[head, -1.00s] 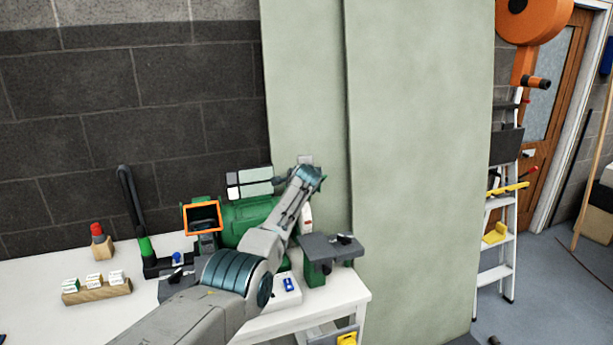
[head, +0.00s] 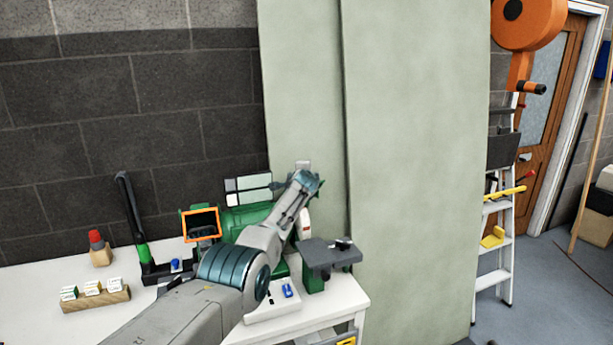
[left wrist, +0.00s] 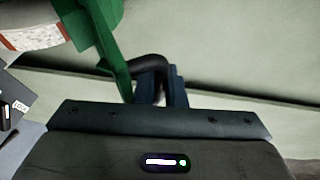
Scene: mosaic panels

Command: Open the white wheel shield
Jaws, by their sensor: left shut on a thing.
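A green bench grinder (head: 245,218) stands on the white bench, partly hidden behind my left arm. Its left side carries an orange-framed shield (head: 201,224). My left gripper (head: 305,180) is at the upper right of the grinder. A small pale piece (head: 303,164) shows just above it, perhaps part of the white shield; most of that shield is hidden. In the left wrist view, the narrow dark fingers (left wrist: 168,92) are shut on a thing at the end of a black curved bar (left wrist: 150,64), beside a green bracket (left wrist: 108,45). My right gripper is not in view.
A grey tool rest (head: 328,254) juts out right of the grinder. A wooden block with cards (head: 95,300) and a red-topped block (head: 99,248) stand on the bench (head: 30,290). Pale green panels (head: 415,160) rise close behind. A ladder (head: 497,255) stands at right.

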